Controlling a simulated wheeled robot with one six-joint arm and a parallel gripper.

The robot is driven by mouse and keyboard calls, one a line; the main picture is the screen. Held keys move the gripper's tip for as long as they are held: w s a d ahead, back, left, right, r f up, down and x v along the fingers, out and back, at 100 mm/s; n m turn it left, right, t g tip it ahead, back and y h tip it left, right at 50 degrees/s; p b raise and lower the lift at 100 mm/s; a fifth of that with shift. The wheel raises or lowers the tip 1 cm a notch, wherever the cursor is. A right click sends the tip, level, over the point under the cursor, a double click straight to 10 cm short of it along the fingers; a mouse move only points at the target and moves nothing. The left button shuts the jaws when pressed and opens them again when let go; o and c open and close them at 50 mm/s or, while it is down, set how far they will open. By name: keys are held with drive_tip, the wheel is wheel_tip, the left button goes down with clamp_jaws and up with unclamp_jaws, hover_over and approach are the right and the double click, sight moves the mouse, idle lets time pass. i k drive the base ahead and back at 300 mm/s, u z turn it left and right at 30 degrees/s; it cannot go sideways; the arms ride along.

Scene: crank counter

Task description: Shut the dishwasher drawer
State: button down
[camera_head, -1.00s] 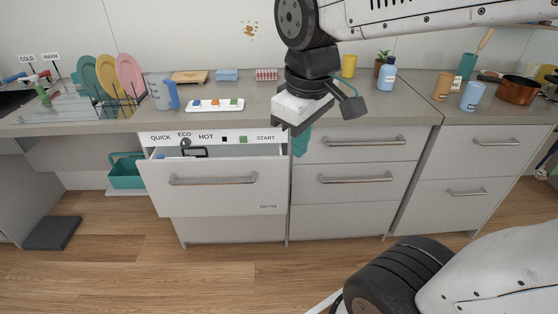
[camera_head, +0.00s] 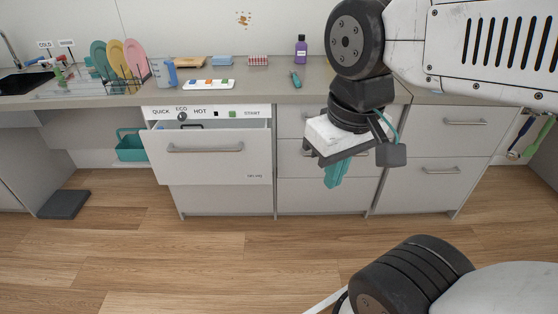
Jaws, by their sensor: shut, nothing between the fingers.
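The dishwasher drawer (camera_head: 207,168) is a pale grey front with a long bar handle (camera_head: 205,149). It stands pulled out from the counter, and a dark gap with something dark inside shows along its top. Above it is the control strip (camera_head: 207,113) with QUICK, ECO, HOT and START, a dark knob and a green button. My gripper (camera_head: 335,178) is shut and empty, its teal fingers pointing down. It appears to the right of the drawer, apart from it, in front of the neighbouring drawers. Most of the drawer's inside is hidden.
Fixed drawers (camera_head: 325,195) stand right of the dishwasher, partly behind my gripper. The counter holds a dish rack with plates (camera_head: 122,60), a blue jug (camera_head: 163,72) and a purple bottle (camera_head: 301,49). A teal bin (camera_head: 131,146) stands at left. The wooden floor in front is clear.

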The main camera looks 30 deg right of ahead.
sight(228, 151)
drive_tip(key=k, duration=0.6)
drive_tip(key=z, duration=0.7)
drive_tip(key=i, duration=1.15)
drive_tip(key=u, duration=0.4)
